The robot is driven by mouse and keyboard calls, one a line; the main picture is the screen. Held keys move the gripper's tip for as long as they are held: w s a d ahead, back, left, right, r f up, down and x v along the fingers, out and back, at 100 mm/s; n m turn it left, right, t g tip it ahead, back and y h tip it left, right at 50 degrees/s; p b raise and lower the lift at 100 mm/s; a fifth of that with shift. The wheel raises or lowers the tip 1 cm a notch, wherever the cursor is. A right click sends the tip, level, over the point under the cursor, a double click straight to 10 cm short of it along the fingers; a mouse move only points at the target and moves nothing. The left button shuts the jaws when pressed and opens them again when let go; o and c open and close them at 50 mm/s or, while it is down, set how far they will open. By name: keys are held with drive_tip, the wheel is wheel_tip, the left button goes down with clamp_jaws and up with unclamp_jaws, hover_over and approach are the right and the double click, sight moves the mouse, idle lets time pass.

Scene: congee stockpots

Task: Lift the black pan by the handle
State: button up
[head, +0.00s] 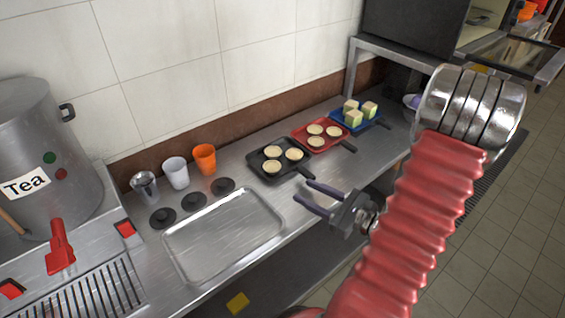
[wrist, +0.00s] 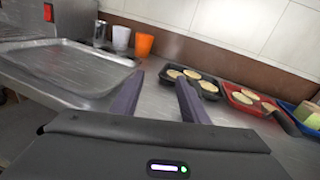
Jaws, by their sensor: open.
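The black pan (head: 260,167) lies on the steel counter and holds several round pale cakes. Its short black handle (head: 302,173) points toward the counter's front edge. My gripper (head: 314,198) is open and empty, just in front of the handle, with its two purple-grey fingers pointing left over the counter edge. In the wrist view the fingers of my gripper (wrist: 157,95) are apart, and the black pan (wrist: 209,90) shows beyond the right finger.
A red pan (head: 300,139) and a blue pan (head: 345,125) stand right of the black pan. An empty metal tray (head: 222,235) lies to the left. Behind it are a metal cup (head: 145,186), a white cup (head: 176,172) and an orange cup (head: 204,158). A Tea pot (head: 50,150) stands far left.

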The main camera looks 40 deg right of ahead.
sight(312, 177)
drive_tip(key=s+d+m+h, duration=0.1)
drive_tip(key=d, duration=0.1)
drive_tip(key=s+d+f+m+h, duration=0.1)
drive_tip(key=d, duration=0.1)
drive_tip(key=s+d+f+m+t+h, duration=0.1)
drive_tip(key=d+m+h, duration=0.1)
drive_tip(key=shift+f, duration=0.15)
drive_tip(key=shift+w, duration=0.1)
drive_tip(key=shift+w+a, duration=0.2)
drive_tip(key=shift+w, duration=4.1)
drive_tip(key=shift+w+d, duration=0.15)
drive_tip(key=shift+w, duration=2.5)
drive_tip(key=shift+c, duration=0.5)
